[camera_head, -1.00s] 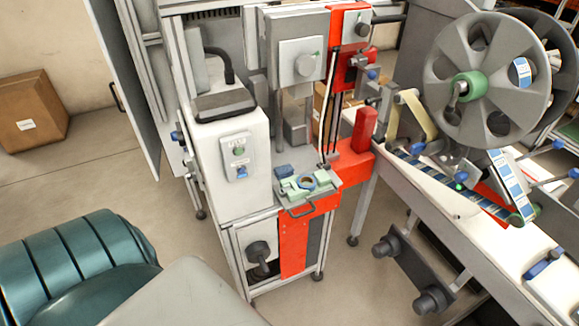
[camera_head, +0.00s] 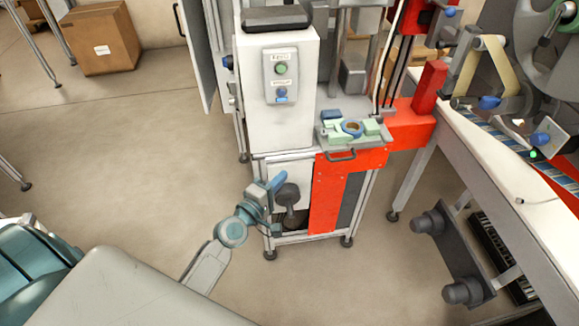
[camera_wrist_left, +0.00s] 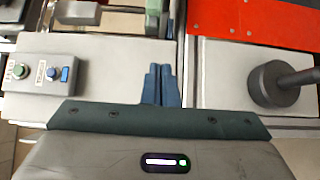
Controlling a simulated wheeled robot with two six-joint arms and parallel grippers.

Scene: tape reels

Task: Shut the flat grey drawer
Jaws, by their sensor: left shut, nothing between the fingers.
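The flat grey drawer (camera_head: 350,142) is a thin plate at the front of the machine, above the red panel. It has a dark bar handle (camera_head: 341,155) on its front and carries a green fixture (camera_head: 351,128). How far it stands out is hard to tell. My left gripper (camera_head: 278,181) is below and to the left of the drawer, apart from it, near the round black knob (camera_head: 288,195). Its two blue fingers are together and empty, as the left wrist view also shows (camera_wrist_left: 161,85). My right gripper is in neither view.
The white cabinet's button box (camera_head: 281,76) stands above my left gripper. The red front panel (camera_head: 328,195) lies to its right. A white conveyor table (camera_head: 500,180) runs along the right. The floor (camera_head: 130,160) at left is open, with a cardboard box (camera_head: 103,40) far back.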

